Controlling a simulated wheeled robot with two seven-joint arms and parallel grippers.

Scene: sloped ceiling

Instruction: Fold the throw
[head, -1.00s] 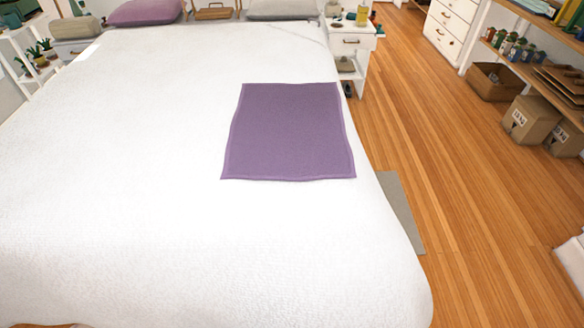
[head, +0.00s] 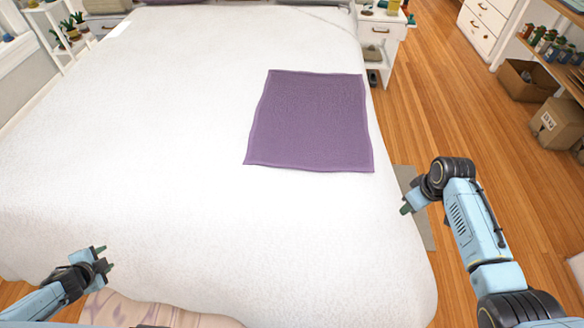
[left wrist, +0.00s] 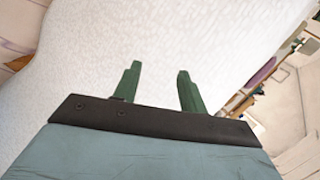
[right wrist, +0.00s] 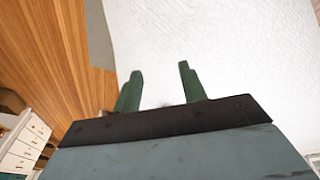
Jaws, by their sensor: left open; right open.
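The purple throw (head: 312,120) lies flat and spread out on the white bed, close to the bed's right edge in the head view. My left gripper (head: 103,262) is open and empty over the near left part of the bed, well apart from the throw. My left fingers (left wrist: 157,88) show in the left wrist view with white bedding beyond them. My right gripper (head: 406,205) is by the bed's right edge, to the right of and nearer than the throw. In the right wrist view its fingers (right wrist: 160,90) are open and empty.
The white bed (head: 180,130) has wide clear space left of the throw. A grey mat (head: 408,180) lies on the wooden floor (head: 450,120) beside it. A white nightstand (head: 378,40) stands at the far right corner. Shelves with cardboard boxes (head: 555,125) line the right.

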